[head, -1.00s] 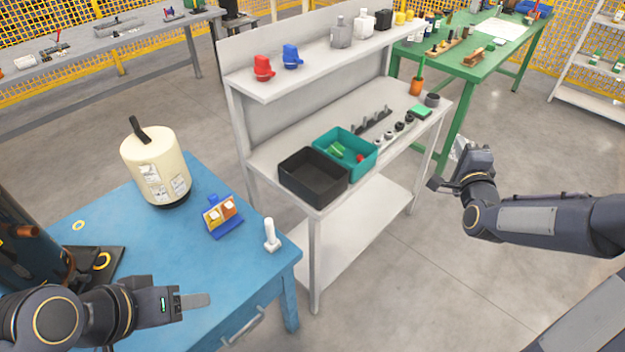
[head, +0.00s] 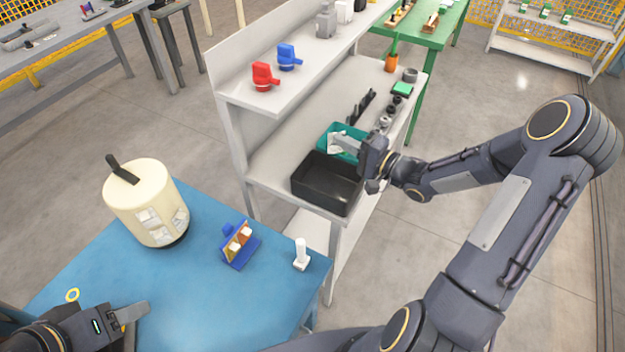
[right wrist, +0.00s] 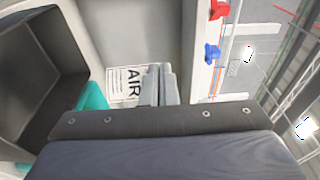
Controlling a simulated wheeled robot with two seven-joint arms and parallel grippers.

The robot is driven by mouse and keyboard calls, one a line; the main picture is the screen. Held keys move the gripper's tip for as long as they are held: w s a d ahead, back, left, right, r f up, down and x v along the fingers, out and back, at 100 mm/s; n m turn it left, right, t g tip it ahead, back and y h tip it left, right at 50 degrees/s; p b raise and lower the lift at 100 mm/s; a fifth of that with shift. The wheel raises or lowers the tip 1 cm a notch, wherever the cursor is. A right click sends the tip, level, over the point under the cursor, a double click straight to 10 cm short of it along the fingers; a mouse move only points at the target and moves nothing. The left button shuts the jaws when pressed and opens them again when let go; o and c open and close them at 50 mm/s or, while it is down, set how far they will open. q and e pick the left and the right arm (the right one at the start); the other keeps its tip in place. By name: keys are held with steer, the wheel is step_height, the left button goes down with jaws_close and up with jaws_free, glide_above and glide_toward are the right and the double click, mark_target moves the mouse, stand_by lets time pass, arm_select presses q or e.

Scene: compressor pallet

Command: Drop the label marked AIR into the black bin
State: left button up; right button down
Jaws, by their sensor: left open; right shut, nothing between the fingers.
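The label marked AIR (right wrist: 127,84) is a white sheet with dark print. In the right wrist view it shows right beside my right gripper's fingers (right wrist: 160,85). In the head view a white patch, apparently this label (head: 334,142), is at the tips of my right gripper (head: 345,144), over the teal bin. My right gripper is shut; I cannot tell how the label touches the fingers. The black bin (head: 322,198) stands on the shelf in front of the teal bin, to the gripper's lower left. My left gripper (head: 135,312) is open above the blue table.
The teal bin (head: 322,138) adjoins the black bin. Red (head: 264,76) and blue (head: 288,57) valves stand on the upper shelf. The blue table (head: 190,300) holds a cream tank (head: 147,205), a small blue stand (head: 240,247) and a white post (head: 301,255).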

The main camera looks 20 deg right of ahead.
mark_target(329, 152)
step_height(329, 152, down, 6)
steer(key=b, duration=0.5)
steer(key=shift+d, duration=0.1)
steer(key=c, duration=2.1)
jaws_free()
steer(key=shift+c, duration=0.2)
steer(key=o, duration=0.5)
steer(key=shift+s, duration=0.1)
